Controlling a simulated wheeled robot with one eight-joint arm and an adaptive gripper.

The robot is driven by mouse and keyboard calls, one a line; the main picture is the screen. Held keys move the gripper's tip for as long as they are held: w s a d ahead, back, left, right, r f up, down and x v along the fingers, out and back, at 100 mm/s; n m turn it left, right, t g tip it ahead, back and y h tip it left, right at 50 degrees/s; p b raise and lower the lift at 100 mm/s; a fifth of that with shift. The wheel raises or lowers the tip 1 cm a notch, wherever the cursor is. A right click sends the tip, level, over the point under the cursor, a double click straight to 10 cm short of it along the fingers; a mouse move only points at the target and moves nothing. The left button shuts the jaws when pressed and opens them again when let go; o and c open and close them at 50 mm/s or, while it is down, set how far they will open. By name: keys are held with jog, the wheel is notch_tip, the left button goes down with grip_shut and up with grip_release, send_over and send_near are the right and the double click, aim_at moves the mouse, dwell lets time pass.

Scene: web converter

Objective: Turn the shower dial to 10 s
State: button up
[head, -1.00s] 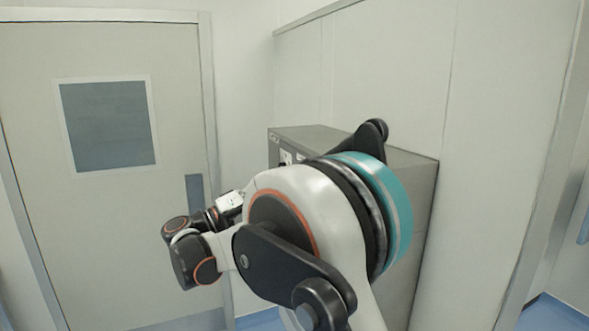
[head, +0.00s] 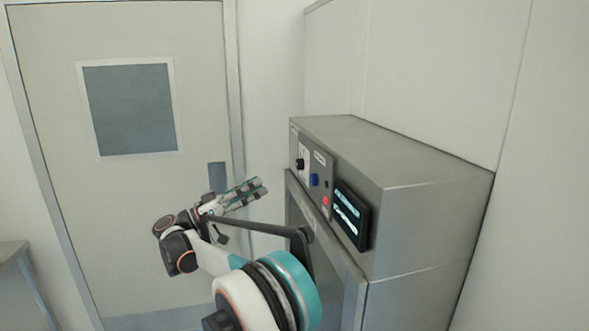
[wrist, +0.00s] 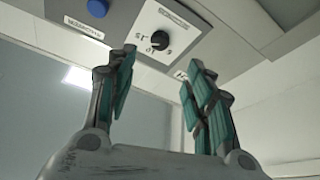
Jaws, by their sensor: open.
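The shower dial (head: 300,164) is a small black knob on a white plate at the far left end of the control panel on a steel cabinet. It also shows in the wrist view (wrist: 160,40), with printed marks below and beside it; its exact setting is too small to tell. My gripper (head: 262,187) is to the left of the panel, apart from the dial. In the wrist view my gripper (wrist: 157,82) has its two teal-padded fingers wide apart with nothing between them. The dial appears beyond the fingertips, above the gap.
A blue button (head: 314,180), a red button (head: 325,201) and a lit display (head: 349,215) sit on the panel right of the dial. The steel cabinet (head: 430,175) stands against the wall. A closed door (head: 135,200) with a window is at the left.

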aim_at(297, 166)
jog(key=x, duration=1.1)
jog(key=shift+d+r+p, duration=0.1)
jog(key=shift+d+p, duration=0.1)
jog(key=shift+p, duration=0.2)
jog(key=c, duration=1.1)
